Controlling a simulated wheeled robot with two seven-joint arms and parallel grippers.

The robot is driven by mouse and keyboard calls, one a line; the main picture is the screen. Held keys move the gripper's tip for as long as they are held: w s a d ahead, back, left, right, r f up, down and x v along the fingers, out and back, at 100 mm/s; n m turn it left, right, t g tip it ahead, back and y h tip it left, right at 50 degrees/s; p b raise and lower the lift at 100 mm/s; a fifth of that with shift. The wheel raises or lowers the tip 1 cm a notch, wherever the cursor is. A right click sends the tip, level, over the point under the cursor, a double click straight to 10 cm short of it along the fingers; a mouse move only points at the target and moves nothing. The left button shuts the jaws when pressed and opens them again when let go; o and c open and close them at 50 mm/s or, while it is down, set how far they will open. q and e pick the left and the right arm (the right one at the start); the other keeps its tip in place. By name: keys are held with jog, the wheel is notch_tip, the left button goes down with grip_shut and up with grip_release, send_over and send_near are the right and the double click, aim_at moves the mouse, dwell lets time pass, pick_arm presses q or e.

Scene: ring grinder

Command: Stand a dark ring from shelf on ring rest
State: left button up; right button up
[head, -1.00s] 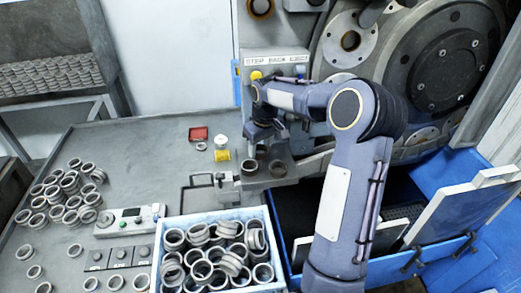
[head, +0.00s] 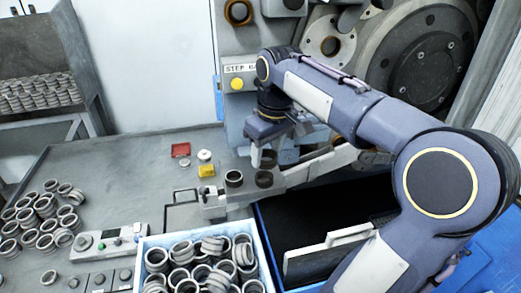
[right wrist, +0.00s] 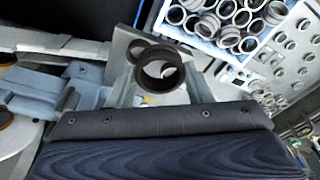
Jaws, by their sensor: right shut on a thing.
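Two dark rings, a left one (head: 234,178) and a right one (head: 265,179), show on a grey metal ledge (head: 213,205) in front of the machine. My right gripper (head: 268,157) points down just over the right ring. In the right wrist view my right gripper (right wrist: 162,92) is shut on a dark ring (right wrist: 160,70), its opening facing the camera. A second dark ring (right wrist: 139,47) shows partly behind it. I cannot tell from the head view whether the held ring is clear of the ledge. I cannot pick out the ring rest for sure. My left gripper is out of view.
A blue-edged crate of light rings (head: 146,245) stands in front, with loose rings at the left. The grinder's large wheel (head: 430,60) is behind my arm.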

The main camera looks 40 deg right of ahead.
jog(key=s+a+b, duration=0.2)
jog(key=s+a, duration=0.4)
jog(key=s, duration=0.5)
jog(key=shift+s+a, duration=0.25)
jog(key=shift+s, duration=0.15)
